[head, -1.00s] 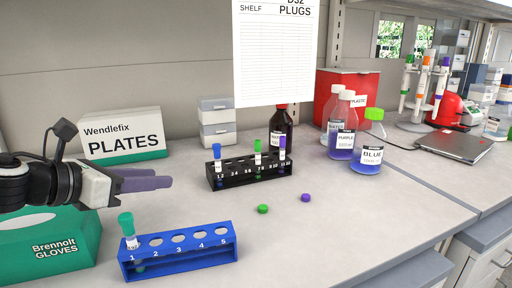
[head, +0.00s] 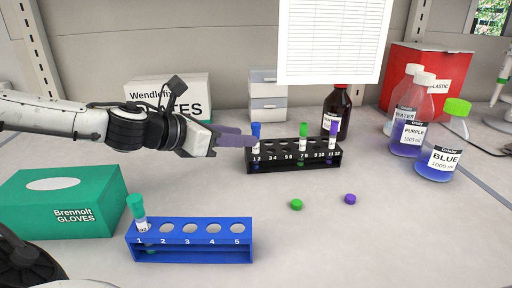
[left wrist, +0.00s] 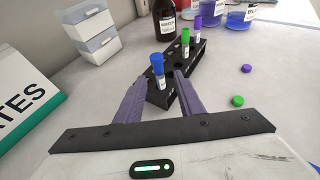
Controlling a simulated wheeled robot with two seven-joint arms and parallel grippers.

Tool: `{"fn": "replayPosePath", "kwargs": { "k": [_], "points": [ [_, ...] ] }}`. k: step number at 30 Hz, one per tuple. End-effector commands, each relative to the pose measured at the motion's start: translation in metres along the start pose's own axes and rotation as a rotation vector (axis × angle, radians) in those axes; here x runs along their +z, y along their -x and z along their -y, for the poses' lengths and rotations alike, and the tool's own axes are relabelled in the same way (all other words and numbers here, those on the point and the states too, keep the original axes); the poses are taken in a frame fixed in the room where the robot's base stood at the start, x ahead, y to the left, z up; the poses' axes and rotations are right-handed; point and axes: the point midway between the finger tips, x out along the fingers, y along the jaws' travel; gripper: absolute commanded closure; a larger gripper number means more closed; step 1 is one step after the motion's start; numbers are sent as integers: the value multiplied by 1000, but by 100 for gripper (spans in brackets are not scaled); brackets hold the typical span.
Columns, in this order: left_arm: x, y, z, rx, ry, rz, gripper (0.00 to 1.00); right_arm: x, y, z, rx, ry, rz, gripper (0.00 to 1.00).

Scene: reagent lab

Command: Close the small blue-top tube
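The small blue-top tube (head: 256,135) stands upright at the left end of the black rack (head: 294,158), with a blue top on it. It also shows in the left wrist view (left wrist: 157,70). My left gripper (head: 246,139) is at the rack's left end in the head view. In the left wrist view its two purple fingers (left wrist: 155,88) are apart, with the blue-top tube ahead between their tips and not visibly gripped. A green-top tube (head: 303,133) and a purple-top tube (head: 332,137) stand further right in the rack. My right gripper is not identifiable.
A loose green cap (head: 296,204) and purple cap (head: 350,199) lie before the black rack. A blue rack (head: 190,253) holds a green-capped tube (head: 138,211). The gloves box (head: 105,212) is left; bottles (head: 440,150) stand right.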

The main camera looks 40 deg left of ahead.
Motion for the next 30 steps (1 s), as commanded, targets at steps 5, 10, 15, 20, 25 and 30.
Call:
{"fn": "replayPosePath", "kwargs": {
  "k": [5,10,15,20,25,30],
  "points": [
    [0,-14,0,1,3,-1,65,-5,1,-1,2,0,-7,61],
    [0,-15,-1,3,1,0,65,-4,-1,-2,3,0,-6,61],
    [-1,-16,0,2,2,0,65,-3,-1,-2,3,0,-4,61],
    [-4,-30,0,-3,5,0,65,-4,1,-2,4,-1,-4,61],
    [-7,-52,-1,-1,5,1,65,-9,5,-2,5,-3,-7,61],
    [-8,-65,-2,0,3,1,65,-10,7,-3,6,-5,-9,61]
  ]
}}
